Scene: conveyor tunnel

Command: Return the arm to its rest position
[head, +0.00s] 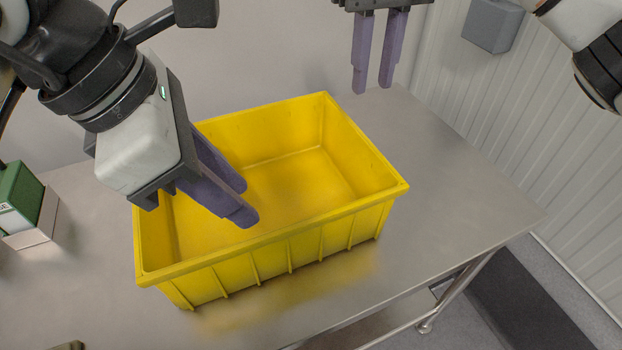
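My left gripper (243,203) reaches in from the upper left, with its purple fingers over the left part of a yellow crate (275,262). Its two fingers overlap in this view, so their gap is hard to judge. My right gripper (373,88) hangs at the top, beyond the crate's far right corner. Its two purple fingers point down with a narrow gap between them and nothing in it. The crate stands on a metal table (455,195), and the visible part of its inside is empty.
A green and white box (22,205) stands on the table at the far left. A grey box (492,25) is on the ribbed wall at the upper right. The table's right side is clear. A dark mat (530,300) lies on the floor at the lower right.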

